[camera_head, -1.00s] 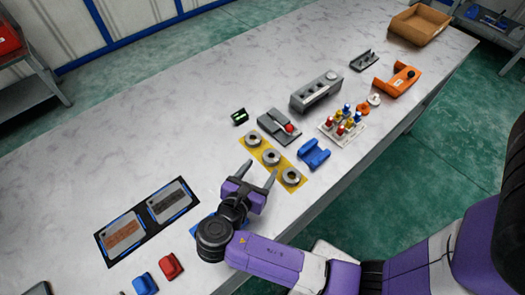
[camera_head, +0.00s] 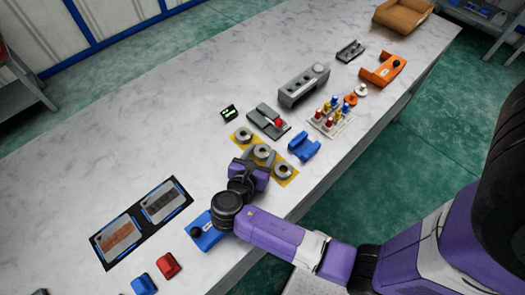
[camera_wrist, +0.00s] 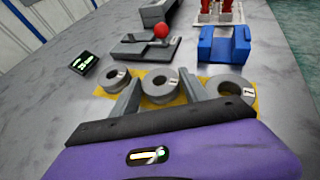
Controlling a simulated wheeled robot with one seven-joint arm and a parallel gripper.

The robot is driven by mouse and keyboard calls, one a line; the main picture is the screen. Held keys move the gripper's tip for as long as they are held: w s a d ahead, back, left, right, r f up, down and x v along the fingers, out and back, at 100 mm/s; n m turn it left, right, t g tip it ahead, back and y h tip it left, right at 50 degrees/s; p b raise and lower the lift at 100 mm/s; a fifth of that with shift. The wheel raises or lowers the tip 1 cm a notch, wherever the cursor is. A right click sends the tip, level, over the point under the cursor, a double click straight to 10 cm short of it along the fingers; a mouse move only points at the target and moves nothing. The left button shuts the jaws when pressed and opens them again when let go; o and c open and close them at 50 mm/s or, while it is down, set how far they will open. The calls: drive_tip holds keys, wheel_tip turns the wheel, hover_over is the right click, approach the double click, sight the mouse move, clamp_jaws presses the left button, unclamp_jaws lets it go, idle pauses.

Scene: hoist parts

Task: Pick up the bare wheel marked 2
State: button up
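Three grey wheels with centre holes lie on a yellow mat (camera_head: 292,180). In the wrist view, the left wheel (camera_wrist: 116,81), middle wheel (camera_wrist: 159,90) and right wheel (camera_wrist: 231,84) each have a small white label. The right label looks like a 1. The middle and left labels are too small to read surely. My gripper (camera_wrist: 160,79) is open and empty, its two fingers on either side of the middle wheel's near part. In the head view, my gripper (camera_head: 257,160) partly hides the middle wheel (camera_head: 263,152).
A grey block with a red knob (camera_head: 268,121) and a blue cradle (camera_head: 304,147) stand close beyond the mat. A small black display (camera_head: 230,112) lies to the left. A blue part (camera_head: 204,232) sits below my wrist. The left tabletop is largely clear.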

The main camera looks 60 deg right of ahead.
clamp_jaws()
drive_tip(key=shift+r, duration=0.15)
